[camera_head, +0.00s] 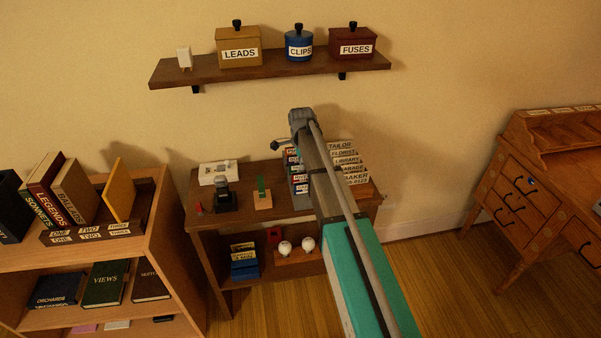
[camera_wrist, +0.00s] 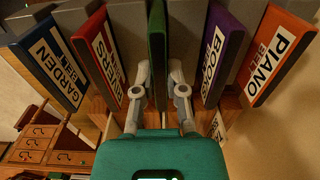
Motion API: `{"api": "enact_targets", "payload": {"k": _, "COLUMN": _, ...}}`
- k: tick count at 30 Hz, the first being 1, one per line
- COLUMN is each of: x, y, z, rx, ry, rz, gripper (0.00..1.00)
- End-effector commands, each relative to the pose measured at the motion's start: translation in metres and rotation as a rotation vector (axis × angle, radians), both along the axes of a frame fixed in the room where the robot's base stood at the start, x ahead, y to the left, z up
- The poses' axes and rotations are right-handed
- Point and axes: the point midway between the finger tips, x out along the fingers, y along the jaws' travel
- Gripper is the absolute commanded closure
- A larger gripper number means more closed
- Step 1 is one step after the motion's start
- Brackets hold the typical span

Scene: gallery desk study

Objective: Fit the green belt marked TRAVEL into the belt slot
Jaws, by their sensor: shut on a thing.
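In the wrist view, a green belt case (camera_wrist: 157,38) stands upright between the fingers of my gripper (camera_wrist: 161,78), which is shut on its near edge. Its label is not readable from here. It stands in a row between a red case (camera_wrist: 98,55), whose label reads as RIVERS, and a purple BOOKS case (camera_wrist: 218,52). In the head view, this row (camera_head: 298,172) is on the dark side table, partly hidden by my arm. I cannot tell which thing is the belt slot.
A blue GARDEN case (camera_wrist: 48,62) and an orange PIANO case (camera_wrist: 277,55) end the row. Left on the side table (camera_head: 240,214) are a white device (camera_head: 218,173), a dark device (camera_head: 226,200) and a small wooden stand (camera_head: 263,201). A wall shelf (camera_head: 270,70) hangs above.

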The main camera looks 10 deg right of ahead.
Motion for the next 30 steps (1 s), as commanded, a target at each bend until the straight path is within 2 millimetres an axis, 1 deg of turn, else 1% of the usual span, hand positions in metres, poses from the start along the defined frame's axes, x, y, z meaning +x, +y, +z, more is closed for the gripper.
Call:
{"api": "enact_targets", "payload": {"k": 10, "x": 0.000, "y": 0.000, "z": 0.001, "rx": 0.000, "ry": 0.000, "rz": 0.000, "gripper": 1.00}}
{"api": "enact_targets", "payload": {"k": 17, "x": 0.000, "y": 0.000, "z": 0.010, "rx": 0.000, "ry": 0.000, "rz": 0.000, "gripper": 1.00}}
{"api": "enact_targets", "payload": {"k": 26, "x": 0.000, "y": 0.000, "z": 0.035, "rx": 0.000, "ry": 0.000, "rz": 0.001, "gripper": 1.00}}
{"api": "enact_targets", "payload": {"k": 30, "x": -0.014, "y": -0.003, "z": 0.051, "rx": 0.000, "ry": 0.000, "rz": 0.000, "gripper": 1.00}}
